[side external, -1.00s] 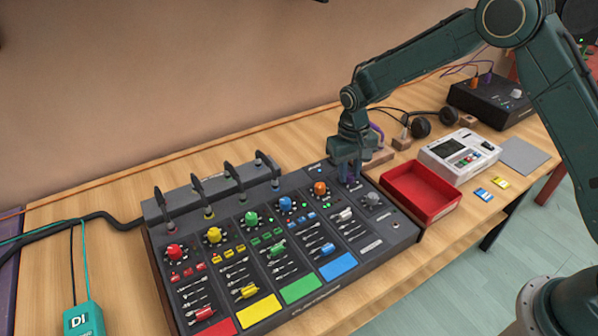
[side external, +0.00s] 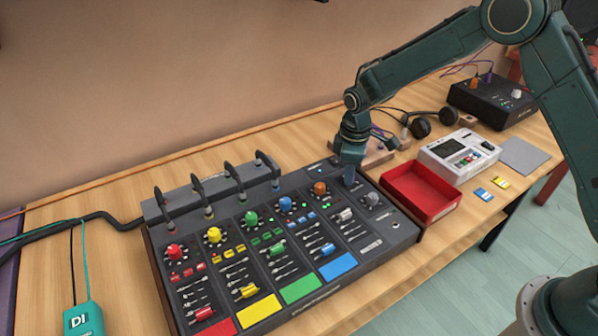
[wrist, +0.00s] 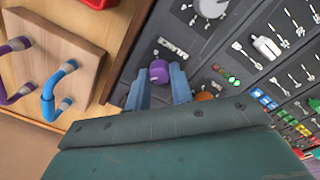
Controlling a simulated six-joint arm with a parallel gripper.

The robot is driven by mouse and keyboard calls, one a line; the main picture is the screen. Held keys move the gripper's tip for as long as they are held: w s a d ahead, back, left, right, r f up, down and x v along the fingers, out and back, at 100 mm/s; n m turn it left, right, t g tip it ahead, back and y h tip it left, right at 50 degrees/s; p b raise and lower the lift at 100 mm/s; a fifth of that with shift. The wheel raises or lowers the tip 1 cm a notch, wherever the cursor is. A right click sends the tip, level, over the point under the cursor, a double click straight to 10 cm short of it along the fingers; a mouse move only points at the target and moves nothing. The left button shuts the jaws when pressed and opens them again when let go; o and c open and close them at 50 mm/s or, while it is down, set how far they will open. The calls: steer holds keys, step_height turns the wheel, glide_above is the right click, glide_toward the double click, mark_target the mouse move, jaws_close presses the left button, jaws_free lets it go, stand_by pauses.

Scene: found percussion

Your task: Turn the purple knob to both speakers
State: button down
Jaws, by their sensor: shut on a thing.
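The purple knob (wrist: 159,72) shows in the wrist view near the edge of the dark mixer panel. The two blue fingers of my gripper (wrist: 160,82) stand on either side of it and are shut on it. In the side view my gripper (side external: 349,178) reaches down to the upper right part of the mixer (side external: 395,236), and the knob is hidden behind the fingers. The knob's pointer and the markings around it cannot be read.
An orange knob (side external: 320,189) sits close to the left of my gripper, and a grey knob (side external: 372,199) to the right. A red tray (side external: 420,205) stands right of the mixer. A wooden block with purple and blue hooks (wrist: 55,60) lies beside the panel.

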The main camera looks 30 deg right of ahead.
steer(key=n, duration=0.3)
steer(key=shift+r+n, duration=0.1)
steer(key=shift+n, duration=2.2)
steer(key=c, duration=1.2)
jaws_free()
steer(key=shift+c, duration=0.2)
steer(key=shift+r, duration=0.1)
step_height(320, 180, up, 14)
steer(key=shift+s+f, duration=0.25)
steer(key=shift+s, duration=0.1)
